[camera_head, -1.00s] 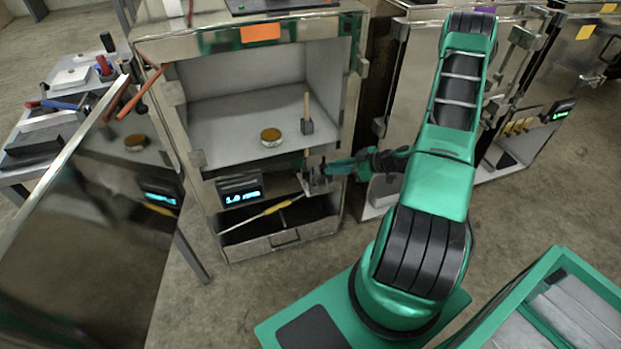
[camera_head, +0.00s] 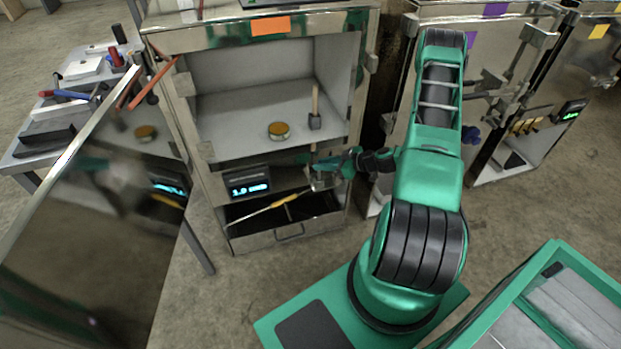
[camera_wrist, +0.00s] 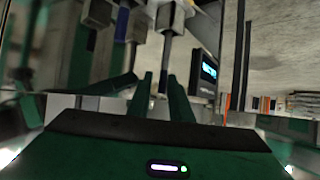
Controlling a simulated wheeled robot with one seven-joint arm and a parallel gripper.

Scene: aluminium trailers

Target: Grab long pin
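A long thin rod with a yellow part (camera_head: 276,204) lies slanted across the open drawer (camera_head: 250,240) of the cabinet; I cannot tell for sure that it is the long pin. My gripper (camera_head: 322,179) is in front of the cabinet, at the right end of the drawer and right of the rod. In the wrist view its green fingers (camera_wrist: 161,90) stand a narrow gap apart. Grey block-ended rods (camera_wrist: 172,48) show beyond the fingertips; I cannot tell whether one is between them. No held thing is clear.
On the shelf above stand a round amber-topped tin (camera_head: 279,131) and an upright wooden-handled block (camera_head: 315,112). A lit display (camera_head: 249,184) is on the cabinet front. A shiny open door (camera_head: 95,235) is at left, before a tool table (camera_head: 40,140).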

